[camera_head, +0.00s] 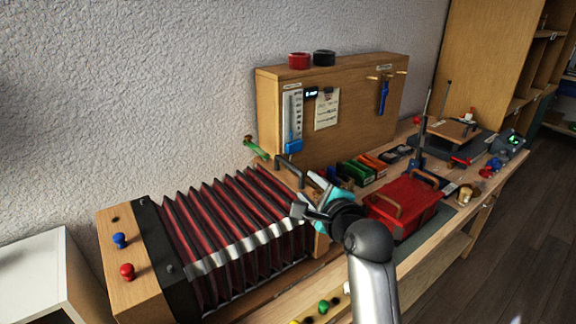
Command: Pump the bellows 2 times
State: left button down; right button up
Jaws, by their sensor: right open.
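The bellows (230,228) lie along the bench at the left, with dark red and black pleats spread apart between two wooden ends. The left wooden end (122,258) carries blue and red knobs. A dark handle (290,160) stands at the right end, close behind my right gripper. My right gripper (307,197) is open by the bellows' right end, its jaws pointing left. I cannot tell whether it touches the handle or the bellows. Part of the bellows' right end is hidden by the gripper. My left gripper is not in view.
A wooden panel (342,134) with a blue slider stands behind. A red toolbox (402,205) sits right of my gripper, with green and orange boxes behind it. Green and yellow knobs lie near the bench's front edge. A white cabinet (35,270) stands at the left.

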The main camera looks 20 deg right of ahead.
aim_at(290, 167)
jog(key=b+x, duration=0.1)
jog(key=x, duration=0.4)
jog(key=b+x, duration=0.1)
jog(key=x, duration=0.4)
jog(key=b+x, duration=0.1)
jog(key=x, duration=0.4)
jog(key=shift+w+d+r, duration=0.1)
jog(key=shift+w+r, duration=0.15)
jog(key=shift+c, duration=0.2)
grip_shut()
dwell(1.1)
